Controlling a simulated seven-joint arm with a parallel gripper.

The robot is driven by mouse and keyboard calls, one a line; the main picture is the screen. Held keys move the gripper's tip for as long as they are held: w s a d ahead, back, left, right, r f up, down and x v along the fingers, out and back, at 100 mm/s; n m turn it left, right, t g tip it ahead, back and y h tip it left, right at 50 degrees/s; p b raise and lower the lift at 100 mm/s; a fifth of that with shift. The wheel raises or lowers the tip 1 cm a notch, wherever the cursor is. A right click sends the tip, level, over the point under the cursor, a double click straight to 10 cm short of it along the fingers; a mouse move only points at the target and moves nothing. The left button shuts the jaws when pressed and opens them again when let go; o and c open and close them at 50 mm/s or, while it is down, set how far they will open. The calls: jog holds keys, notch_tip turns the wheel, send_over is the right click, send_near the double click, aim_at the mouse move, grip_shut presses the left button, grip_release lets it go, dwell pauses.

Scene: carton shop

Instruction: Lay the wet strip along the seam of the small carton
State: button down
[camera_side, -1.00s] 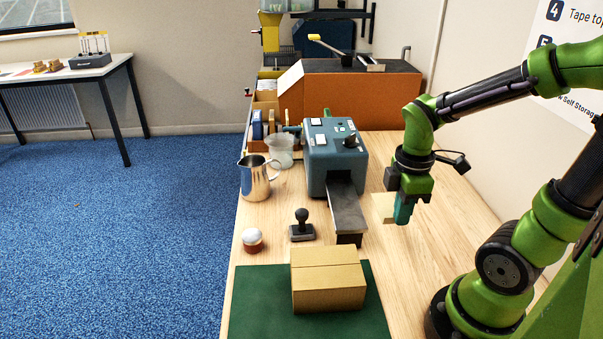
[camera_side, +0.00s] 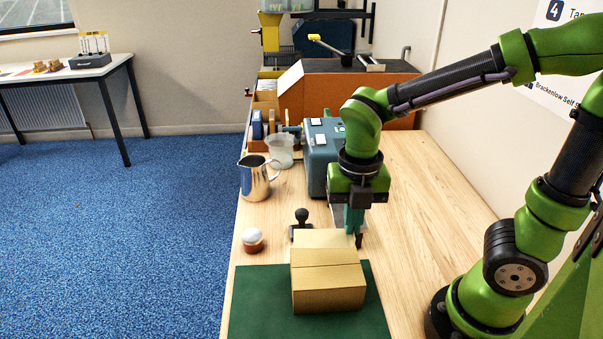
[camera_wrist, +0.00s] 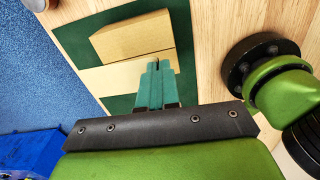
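The small carton (camera_side: 328,290) sits closed on the green mat, and a seam line crosses its top. The wet strip (camera_side: 323,238) is a flat tan piece, seen just behind the carton's top in the side view. My gripper (camera_side: 354,230) points down with its teal fingers shut on the strip's right end. In the wrist view the fingers (camera_wrist: 155,72) are close together over the strip (camera_wrist: 115,78). The strip's height above the carton is hard to tell.
The green mat (camera_side: 260,305) lies at the bench's front. A black stamp (camera_side: 301,220) and a white-topped round pot (camera_side: 252,240) stand left of the gripper. The blue-grey tape machine (camera_side: 318,165), partly hidden, and a metal jug (camera_side: 256,178) are behind. Bench to the right is clear.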

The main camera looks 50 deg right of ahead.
aim_at(348, 260)
jog(key=shift+n, duration=0.3)
jog(key=shift+f, duration=3.25)
jog(key=shift+f, duration=0.15)
jog(key=c, duration=1.3)
grip_release()
jog(key=shift+r, duration=3.05)
